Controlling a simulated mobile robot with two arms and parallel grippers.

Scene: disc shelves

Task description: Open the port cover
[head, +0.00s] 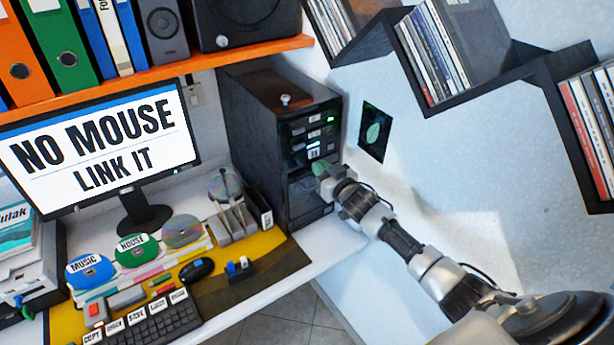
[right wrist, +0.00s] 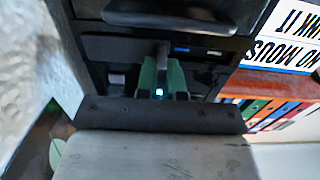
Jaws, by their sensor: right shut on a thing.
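The black computer tower (head: 255,125) stands at the right end of the desk, its front facing right. My right gripper (head: 322,169) reaches in from the right to the front of the tower, below the lit drive panels. In the right wrist view its green fingers (right wrist: 160,78) are closed around a narrow dark tab, which looks like part of the port cover (right wrist: 163,52). A small light shows between the fingers. The gripper hides much of the cover, so how far it stands open cannot be told. My left gripper is not in view.
A monitor (head: 100,140) stands left of the tower. Labelled discs (head: 137,249), a keyboard (head: 150,322) and a mouse (head: 197,270) lie on the desk. An orange shelf (head: 160,72) runs above. Black zigzag wall shelves (head: 480,85) hang at upper right.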

